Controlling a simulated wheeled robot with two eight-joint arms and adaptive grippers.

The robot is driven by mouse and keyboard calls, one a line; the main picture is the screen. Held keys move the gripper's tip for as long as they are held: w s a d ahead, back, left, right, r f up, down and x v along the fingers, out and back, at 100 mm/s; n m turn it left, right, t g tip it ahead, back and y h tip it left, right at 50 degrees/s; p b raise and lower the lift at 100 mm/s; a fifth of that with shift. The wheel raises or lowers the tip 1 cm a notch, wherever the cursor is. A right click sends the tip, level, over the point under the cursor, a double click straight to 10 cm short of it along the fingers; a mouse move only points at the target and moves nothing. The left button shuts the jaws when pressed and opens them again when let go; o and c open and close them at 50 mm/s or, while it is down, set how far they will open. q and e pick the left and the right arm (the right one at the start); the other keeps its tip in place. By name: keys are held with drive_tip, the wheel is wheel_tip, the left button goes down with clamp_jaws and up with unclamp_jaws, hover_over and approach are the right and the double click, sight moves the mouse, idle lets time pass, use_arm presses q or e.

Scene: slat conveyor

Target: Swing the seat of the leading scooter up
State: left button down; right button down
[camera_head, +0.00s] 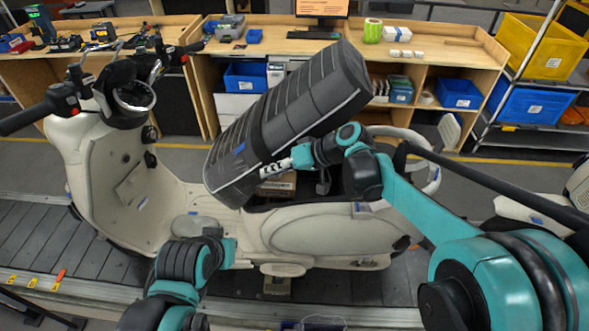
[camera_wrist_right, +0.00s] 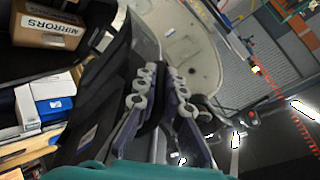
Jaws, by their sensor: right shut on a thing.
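The cream leading scooter (camera_head: 330,232) stands on the slat conveyor with its handlebar to the left. Its long black ribbed seat (camera_head: 290,108) is tilted up steeply, its right end high and its lower left end near the footwell. The compartment beneath is open, and a cardboard box shows in it. My right gripper (camera_head: 276,168) is shut on the seat's near edge, towards its lower end; in the wrist view its fingers (camera_wrist_right: 164,82) close around the dark edge. My left gripper (camera_head: 213,234) is low in front of the footwell; its fingers cannot be made out.
In the wrist view a box marked MIRRORS (camera_wrist_right: 50,27) sits in the compartment. A second scooter (camera_head: 535,215) is at the right edge. Wooden workbenches (camera_head: 450,58) and a rack with bins (camera_head: 537,100) stand behind, beyond a strip of floor.

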drive_tip(key=a+r+h+p, duration=0.2)
drive_tip(key=a+h+p, duration=0.3)
drive_tip(key=a, duration=1.6)
drive_tip(key=shift+n+h, duration=0.4)
drive_tip(key=shift+h, duration=1.2)
drive_tip(key=shift+d, duration=0.1)
drive_tip(key=c, duration=1.9)
unclamp_jaws()
drive_tip(key=shift+f, duration=0.1)
drive_tip(key=v, duration=1.2)
drive_tip(key=shift+w, duration=0.15)
